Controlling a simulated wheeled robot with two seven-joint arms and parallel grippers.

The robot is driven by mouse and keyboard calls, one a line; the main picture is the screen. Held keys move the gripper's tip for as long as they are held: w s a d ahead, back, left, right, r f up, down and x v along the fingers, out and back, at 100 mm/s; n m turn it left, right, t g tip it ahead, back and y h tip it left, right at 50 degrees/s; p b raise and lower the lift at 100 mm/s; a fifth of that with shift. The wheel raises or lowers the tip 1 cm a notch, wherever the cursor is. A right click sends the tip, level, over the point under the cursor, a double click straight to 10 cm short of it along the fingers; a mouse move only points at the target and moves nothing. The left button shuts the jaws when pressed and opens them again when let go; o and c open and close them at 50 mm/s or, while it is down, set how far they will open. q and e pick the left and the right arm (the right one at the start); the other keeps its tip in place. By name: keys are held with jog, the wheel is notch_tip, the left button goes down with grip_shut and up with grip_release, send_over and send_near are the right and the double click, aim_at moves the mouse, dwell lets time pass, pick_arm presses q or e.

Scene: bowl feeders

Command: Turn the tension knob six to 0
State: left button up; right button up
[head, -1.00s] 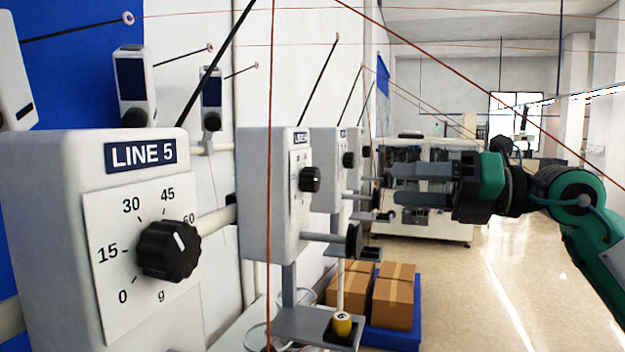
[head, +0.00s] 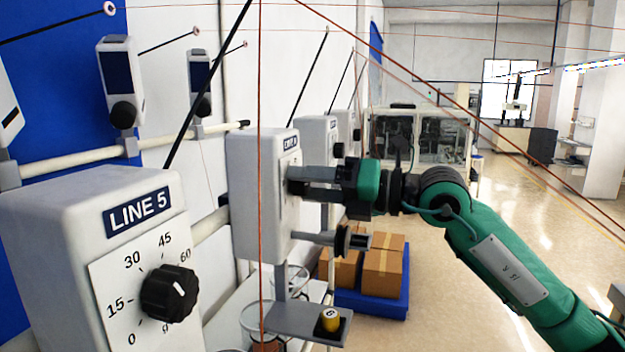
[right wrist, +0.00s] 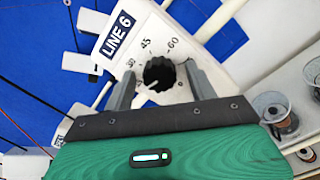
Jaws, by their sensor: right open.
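The LINE 6 unit is a light grey box (head: 255,195), behind the LINE 5 unit. Its black tension knob (right wrist: 159,73) shows in the right wrist view between my fingers, on a white dial with 45 and 60 readable above it. The knob's pale mark seems to point down and left. My right gripper (head: 291,180) is open at the dial face, one finger on each side of the knob; contact cannot be told. It also shows in the right wrist view (right wrist: 160,92). My left gripper is not in view.
The LINE 5 unit (head: 45,225) with its own black knob (head: 169,293) stands close at left. Below LINE 6 are a spool shaft and a shelf with a yellow spool (head: 330,319). Cartons (head: 383,272) stand on a blue pallet. Thin brown yarns cross the view; open floor lies right.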

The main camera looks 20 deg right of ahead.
jog(key=c, duration=1)
jog(key=shift+f+n+b, duration=0.15)
jog(key=shift+n+b, duration=0.55)
jog(key=shift+b, duration=0.4)
jog(key=n+b, duration=0.4)
jog(key=shift+f+b, duration=0.1)
jog(key=shift+b, duration=0.3)
jog(key=n+b, duration=0.2)
jog(key=n, duration=0.1)
jog(key=shift+r+n+b, duration=0.2)
jog(key=shift+n+b, duration=0.55)
jog(key=shift+n, duration=0.05)
